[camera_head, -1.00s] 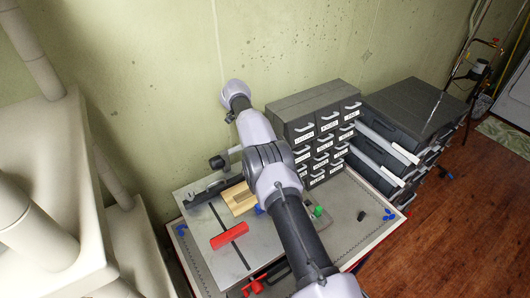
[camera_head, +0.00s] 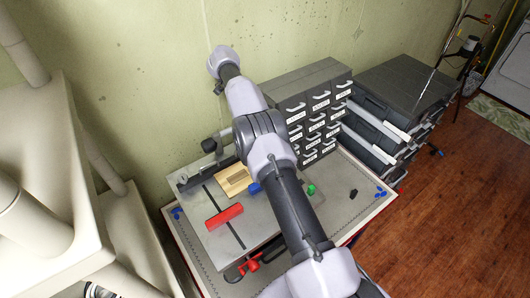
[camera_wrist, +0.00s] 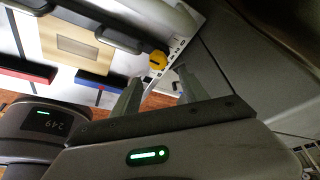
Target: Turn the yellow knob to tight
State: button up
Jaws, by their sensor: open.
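The yellow knob (camera_wrist: 158,60) shows in the wrist view, just beyond my fingertips and beside the end of a dark bar (camera_wrist: 118,39). A small dark mark is on its face. My gripper (camera_wrist: 160,77) is open, with one finger on each side below the knob. The knob looks to be just ahead of the gap between the fingers; I cannot tell whether either finger touches it. In the head view, I cannot make out the knob or my gripper's fingers, and my arm covers part of the bench.
A wooden block (camera_head: 233,181), a red block (camera_head: 224,216) and a small blue piece (camera_head: 254,188) lie on the grey plate. A green piece (camera_head: 310,190) and a black piece (camera_head: 353,193) lie to the right. A labelled drawer cabinet (camera_head: 315,115) stands behind, near the wall.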

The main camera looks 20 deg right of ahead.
jog(key=s+a+b, duration=0.1)
jog(key=s+b, duration=0.1)
jog(key=s, duration=0.3)
jog(key=s+a+b, duration=0.1)
jog(key=s+b, duration=0.2)
jog(key=s, duration=0.2)
jog(key=s+a+b, duration=0.1)
jog(key=s+b, duration=0.1)
jog(key=s, duration=0.3)
jog(key=shift+s+r, duration=0.3)
jog(key=shift+s, duration=0.1)
jog(key=w+r+n+t+y+p, duration=0.15)
jog(key=w+r+n+t, duration=0.65)
jog(key=n, duration=1)
jog(key=shift+g+h, duration=0.35)
jog(key=shift+g, duration=0.55)
jog(key=b+x, duration=0.1)
jog(key=x, duration=0.4)
jog(key=w+b+x, duration=0.1)
jog(key=x, duration=0.4)
jog(key=w+x, duration=0.1)
jog(key=x, duration=0.3)
jog(key=shift+w+b, duration=0.2)
jog(key=shift+b, duration=0.2)
